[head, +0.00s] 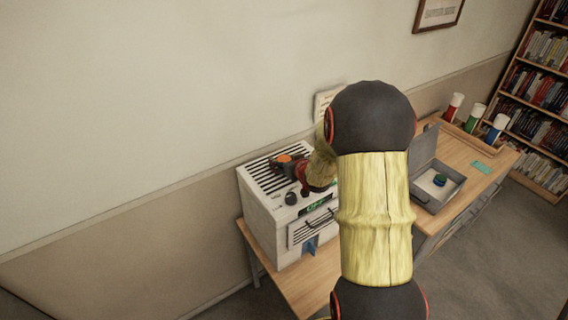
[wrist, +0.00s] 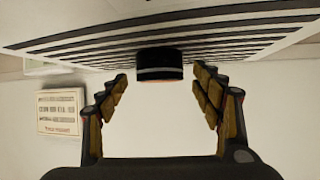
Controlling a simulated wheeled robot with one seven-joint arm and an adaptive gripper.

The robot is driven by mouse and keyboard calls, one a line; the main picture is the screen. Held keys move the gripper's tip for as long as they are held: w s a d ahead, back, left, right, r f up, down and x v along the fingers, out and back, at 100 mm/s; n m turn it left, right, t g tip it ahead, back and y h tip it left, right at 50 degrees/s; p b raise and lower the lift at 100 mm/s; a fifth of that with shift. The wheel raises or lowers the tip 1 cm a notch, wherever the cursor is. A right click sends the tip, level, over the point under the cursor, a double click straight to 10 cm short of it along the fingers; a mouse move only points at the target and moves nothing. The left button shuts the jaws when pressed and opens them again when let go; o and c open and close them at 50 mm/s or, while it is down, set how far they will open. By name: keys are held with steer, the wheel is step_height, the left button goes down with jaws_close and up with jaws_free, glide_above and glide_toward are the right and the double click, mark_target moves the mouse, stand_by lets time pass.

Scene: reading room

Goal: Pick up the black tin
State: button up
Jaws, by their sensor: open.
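The black tin (wrist: 160,66) stands in the wrist view on a white slatted top. It has a pale band and an orange end. In the head view an orange patch, apparently the tin's top (head: 284,158), shows on the white machine (head: 268,222), partly hidden by my gripper (head: 292,167). In the wrist view my gripper (wrist: 160,78) is open. The tin lies in line with the gap between the fingertips, with clear space on both sides. I cannot tell whether the tips reach past its near side.
The machine stands on a wooden table (head: 312,289) against the wall. To the right are an open grey case (head: 440,190) with a dark round item and a tray with red, green and blue containers (head: 474,118). A sign (wrist: 60,112) hangs behind.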

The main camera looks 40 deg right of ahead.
steer(key=shift+c, duration=0.5)
steer(key=c, duration=1.3)
steer(key=shift+r, duration=0.1)
